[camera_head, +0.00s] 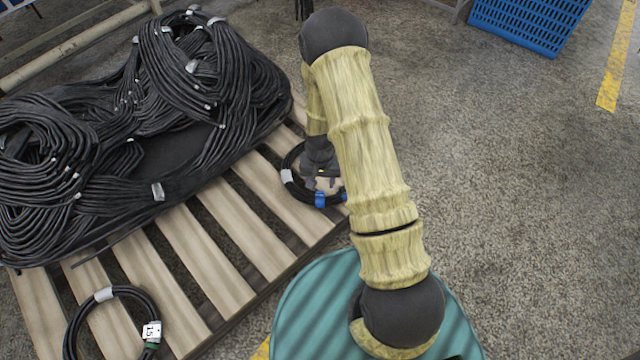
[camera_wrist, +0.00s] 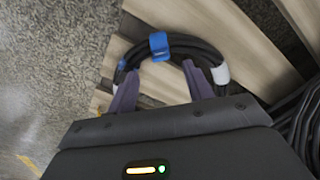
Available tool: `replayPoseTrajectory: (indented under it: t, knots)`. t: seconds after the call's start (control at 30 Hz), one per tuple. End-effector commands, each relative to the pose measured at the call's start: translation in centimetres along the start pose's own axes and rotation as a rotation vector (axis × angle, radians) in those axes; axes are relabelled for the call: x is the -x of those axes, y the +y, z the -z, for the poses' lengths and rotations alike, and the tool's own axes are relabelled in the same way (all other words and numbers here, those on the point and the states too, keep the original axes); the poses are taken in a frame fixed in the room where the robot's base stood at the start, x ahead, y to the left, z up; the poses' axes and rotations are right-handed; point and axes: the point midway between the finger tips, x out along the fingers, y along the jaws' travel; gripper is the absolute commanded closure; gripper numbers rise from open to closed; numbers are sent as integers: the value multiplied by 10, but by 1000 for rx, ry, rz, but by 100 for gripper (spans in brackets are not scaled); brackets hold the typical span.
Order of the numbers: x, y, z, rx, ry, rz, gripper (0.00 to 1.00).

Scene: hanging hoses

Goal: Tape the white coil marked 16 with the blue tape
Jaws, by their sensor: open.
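No white coil shows; the coils in view are black. One black coil (camera_head: 299,191) lies on the pallet's right end, with a white wrap and a blue tape band (camera_head: 320,199). In the wrist view this coil (camera_wrist: 206,52) arcs past my fingertips, with the blue band (camera_wrist: 159,46) at its top, a white wrap (camera_wrist: 220,74) at right and a smaller blue piece at left. My gripper (camera_head: 322,184) is over this coil. In the wrist view my gripper (camera_wrist: 160,68) has its fingers apart, with nothing visibly clamped; whether they touch the coil is unclear.
Another black coil (camera_head: 70,325) at front left has a white wrap and a white tag (camera_head: 152,331) that seems to read 15. A large heap of black hoses (camera_head: 215,75) covers the slatted pallet's (camera_head: 187,243) back. A blue crate (camera_head: 528,22) stands far right; floor there is clear.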

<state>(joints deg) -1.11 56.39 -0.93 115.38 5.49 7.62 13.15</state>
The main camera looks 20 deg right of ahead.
Motion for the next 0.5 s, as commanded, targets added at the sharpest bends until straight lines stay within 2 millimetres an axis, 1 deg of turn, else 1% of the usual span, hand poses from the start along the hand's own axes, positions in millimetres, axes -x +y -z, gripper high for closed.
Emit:
replayPoseTrajectory:
  t: [0.03, 0.3, 0.4, 0.5]
  knots:
    - [18, 0, 0, 1, 2, 0, 49]
    - [72, -1, -1, 3, 6, 1, 49]
    - [87, 0, -1, 1, 7, 1, 49]
    - [96, 1, -1, -2, 6, 1, 49]
